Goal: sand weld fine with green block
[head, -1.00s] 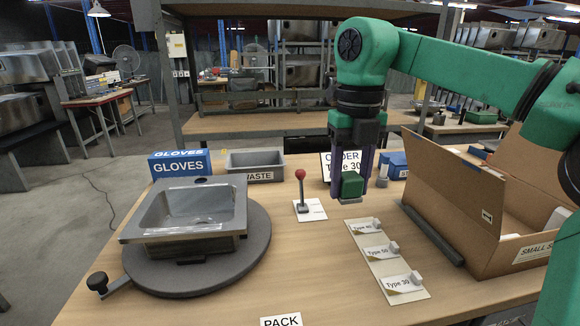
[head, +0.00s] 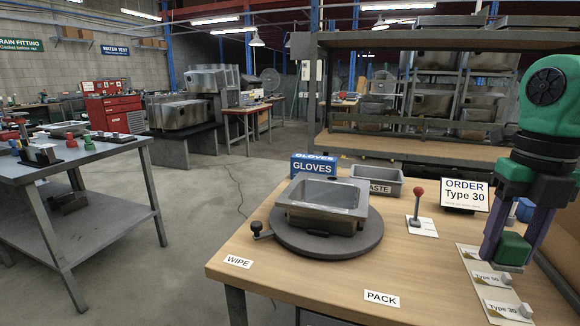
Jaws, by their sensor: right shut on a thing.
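My right gripper (head: 509,240) is at the right of the head view, pointing down, shut on the green block (head: 511,249). It holds the block above the workbench, over the upper part of the Type label card (head: 499,312). The steel sink (head: 322,199) sits on the round grey turntable (head: 321,238), to the left of the gripper and apart from it. The weld on the sink is too small to make out. My left gripper is not in view.
A red-knobbed lever (head: 418,193), a grey waste bin (head: 377,181), a blue gloves box (head: 314,164) and an "ORDER Type 30" sign (head: 464,195) stand along the bench's back. A grey table (head: 70,170) with tools stands at left.

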